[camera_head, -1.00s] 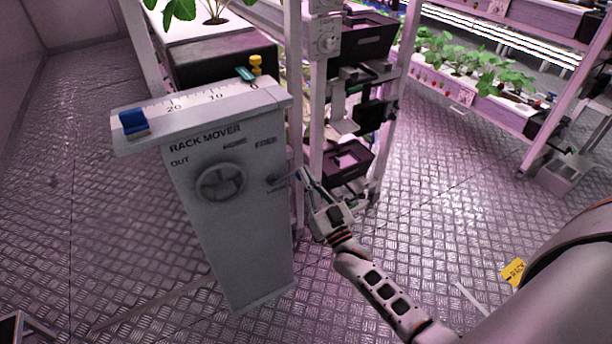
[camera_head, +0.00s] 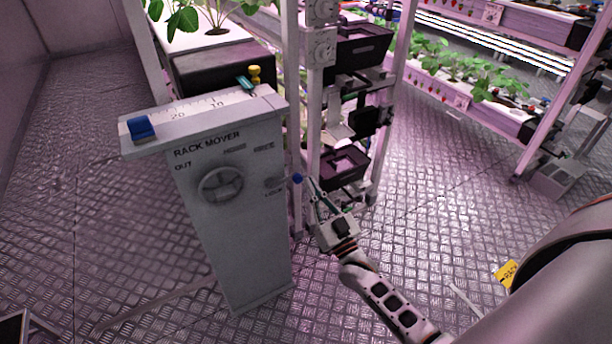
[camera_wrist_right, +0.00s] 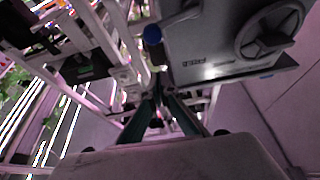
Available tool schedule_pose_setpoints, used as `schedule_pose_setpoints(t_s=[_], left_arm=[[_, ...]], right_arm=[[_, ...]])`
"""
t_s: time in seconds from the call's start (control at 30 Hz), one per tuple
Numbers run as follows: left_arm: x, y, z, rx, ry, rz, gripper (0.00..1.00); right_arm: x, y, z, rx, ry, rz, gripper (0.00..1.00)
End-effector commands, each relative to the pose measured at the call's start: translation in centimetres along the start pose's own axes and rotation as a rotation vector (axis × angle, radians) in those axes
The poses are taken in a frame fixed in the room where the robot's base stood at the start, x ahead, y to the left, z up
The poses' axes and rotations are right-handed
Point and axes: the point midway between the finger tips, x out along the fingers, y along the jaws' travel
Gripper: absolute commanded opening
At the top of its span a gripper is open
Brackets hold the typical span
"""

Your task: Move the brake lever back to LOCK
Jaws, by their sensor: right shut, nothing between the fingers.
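The grey RACK MOVER cabinet (camera_head: 225,220) stands left of centre in the head view. The brake lever's blue knob (camera_head: 297,178) sticks out at its right side, near the small FREE and LOCK lettering. In the head view the lever points roughly to the right; I cannot tell its exact setting. In the right wrist view the blue knob (camera_wrist_right: 152,34) sits at the end of a lever arm, beyond my fingertips. My right gripper (camera_head: 311,184) is shut and empty, just right of the knob and seemingly apart from it. My left gripper is not in view.
A round handwheel (camera_head: 221,185) is on the cabinet front. A scale with a blue slider (camera_head: 140,128) lies along its top. Rack posts and dark bins (camera_head: 342,167) stand close behind my right gripper. The floor in front is clear.

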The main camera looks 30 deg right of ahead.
Motion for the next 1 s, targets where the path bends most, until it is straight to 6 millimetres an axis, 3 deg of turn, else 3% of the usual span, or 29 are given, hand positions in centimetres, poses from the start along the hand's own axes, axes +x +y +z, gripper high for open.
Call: schedule_pose_setpoints(t_s=[0.1,0.3,1.0], left_arm=[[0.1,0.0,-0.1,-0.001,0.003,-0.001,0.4],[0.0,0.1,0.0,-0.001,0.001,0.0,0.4],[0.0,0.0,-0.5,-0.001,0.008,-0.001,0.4]], right_arm=[[-2.2,0.0,0.0,0.0,-0.001,0.0,0.0],[-4.2,0.1,-0.1,0.001,0.002,0.0,0.0],[-4.8,-0.2,-0.1,-0.002,-0.012,-0.006,0.0]])
